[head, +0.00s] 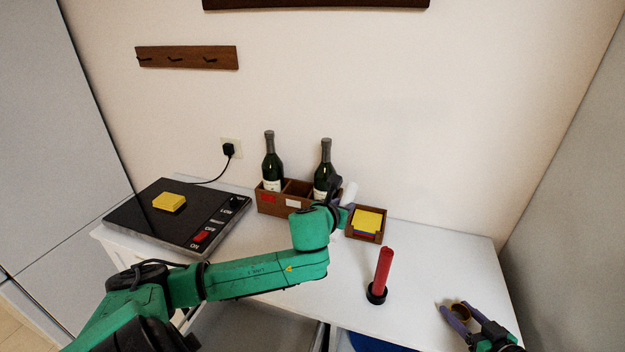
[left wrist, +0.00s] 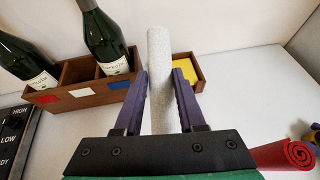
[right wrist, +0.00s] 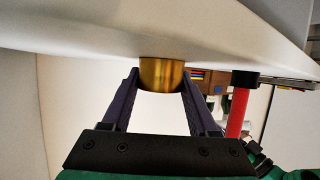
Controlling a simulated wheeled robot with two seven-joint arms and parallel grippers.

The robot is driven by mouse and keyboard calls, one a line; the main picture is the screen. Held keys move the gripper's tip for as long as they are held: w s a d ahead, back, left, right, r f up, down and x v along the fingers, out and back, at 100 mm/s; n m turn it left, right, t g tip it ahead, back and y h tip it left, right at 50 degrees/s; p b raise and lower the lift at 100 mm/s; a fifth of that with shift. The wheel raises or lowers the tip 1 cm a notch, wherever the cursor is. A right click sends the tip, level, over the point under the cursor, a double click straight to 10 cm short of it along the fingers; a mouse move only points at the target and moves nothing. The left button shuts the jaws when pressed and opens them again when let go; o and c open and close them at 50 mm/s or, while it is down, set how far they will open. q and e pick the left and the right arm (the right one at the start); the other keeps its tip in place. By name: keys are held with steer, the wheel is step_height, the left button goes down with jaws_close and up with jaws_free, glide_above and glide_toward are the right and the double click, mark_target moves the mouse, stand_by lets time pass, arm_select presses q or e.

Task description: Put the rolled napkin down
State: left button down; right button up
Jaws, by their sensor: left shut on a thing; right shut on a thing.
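My left gripper (left wrist: 160,88) is shut on a pale grey rolled napkin (left wrist: 158,60), which stands up between the purple fingers. In the head view this napkin (head: 350,194) shows in part beside the wooden crate, with my left arm hiding the rest. I cannot tell whether its lower end touches the table. My right gripper (head: 456,316) is at the front right of the table, shut on a brass ring (right wrist: 162,75). The ring (head: 461,309) also shows in the head view.
A wooden crate (head: 270,205) holds two bottles. A small box (head: 364,236) holds yellow squares. A red roll (head: 383,272) stands in a black holder (head: 376,294). A hotplate (head: 150,222) with a yellow stack (head: 169,202) is at the left. The table's right rear (head: 450,260) is clear.

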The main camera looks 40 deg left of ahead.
arm_select(q)
steer(key=s+a+f+n+y, duration=0.1)
steer(key=s+a+f+n, duration=0.15)
steer(key=s+a, duration=0.4)
steer(key=shift+m+g+y, duration=0.3)
steer(key=shift+m, duration=0.15)
steer(key=f, duration=0.3)
steer(key=w+a+f, duration=0.1)
steer(key=f, duration=0.3)
steer(key=w+f, duration=0.1)
steer(key=f, duration=0.2)
steer(key=shift+a+f, duration=0.2)
steer(key=shift+f, duration=0.05)
steer(key=shift+f, duration=0.1)
steer(key=c, duration=0.5)
jaws_free()
steer(key=shift+s, duration=0.1)
